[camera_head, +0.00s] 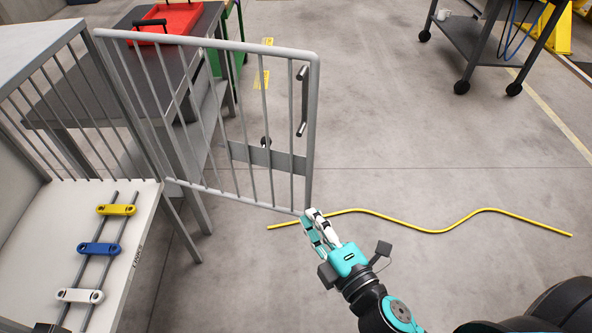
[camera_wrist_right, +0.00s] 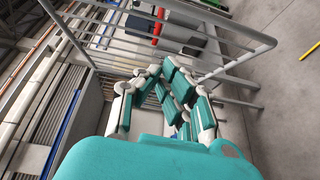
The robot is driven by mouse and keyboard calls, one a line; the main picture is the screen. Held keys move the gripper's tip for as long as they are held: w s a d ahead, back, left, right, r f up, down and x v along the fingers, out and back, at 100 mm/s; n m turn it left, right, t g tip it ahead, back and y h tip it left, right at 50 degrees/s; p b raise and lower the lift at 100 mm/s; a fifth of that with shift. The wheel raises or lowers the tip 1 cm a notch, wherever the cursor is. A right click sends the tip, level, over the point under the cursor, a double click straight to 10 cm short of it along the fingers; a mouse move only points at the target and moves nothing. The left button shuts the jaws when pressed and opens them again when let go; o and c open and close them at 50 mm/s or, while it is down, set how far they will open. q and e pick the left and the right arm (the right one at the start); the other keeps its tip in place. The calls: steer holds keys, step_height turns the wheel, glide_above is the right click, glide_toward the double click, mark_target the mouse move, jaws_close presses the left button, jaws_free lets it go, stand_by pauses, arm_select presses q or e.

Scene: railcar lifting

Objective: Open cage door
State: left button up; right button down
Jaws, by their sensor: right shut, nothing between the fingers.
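The grey barred cage door (camera_head: 230,115) stands swung out from the cage (camera_head: 25,100) in the head view, with its bar handle (camera_head: 302,100) near the free edge. My right gripper (camera_head: 312,217) is shut and empty at the lower free corner of the door. I cannot tell whether it touches the frame. In the right wrist view the closed fingers (camera_wrist_right: 172,75) show in front of the door's bars (camera_wrist_right: 200,30). My left gripper is not in view.
The cage floor holds yellow (camera_head: 117,210), blue (camera_head: 99,249) and white (camera_head: 80,295) links on rods. A table with a red tray (camera_head: 180,18) stands behind the door. A yellow cable (camera_head: 420,228) lies on the floor. A wheeled cart (camera_head: 470,40) stands back right.

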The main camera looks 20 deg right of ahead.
step_height(320, 180, up, 2)
steer(key=w, duration=0.2)
steer(key=p, duration=0.3)
glide_toward(287, 150)
steer(key=a, duration=0.3)
steer(key=shift+t, duration=0.3)
steer(key=w, duration=0.1)
steer(key=w+d, duration=0.1)
steer(key=w, duration=0.1)
steer(key=w+d, duration=0.1)
steer(key=w, duration=0.1)
steer(key=shift+f+p, duration=0.2)
steer(key=shift+p, duration=0.2)
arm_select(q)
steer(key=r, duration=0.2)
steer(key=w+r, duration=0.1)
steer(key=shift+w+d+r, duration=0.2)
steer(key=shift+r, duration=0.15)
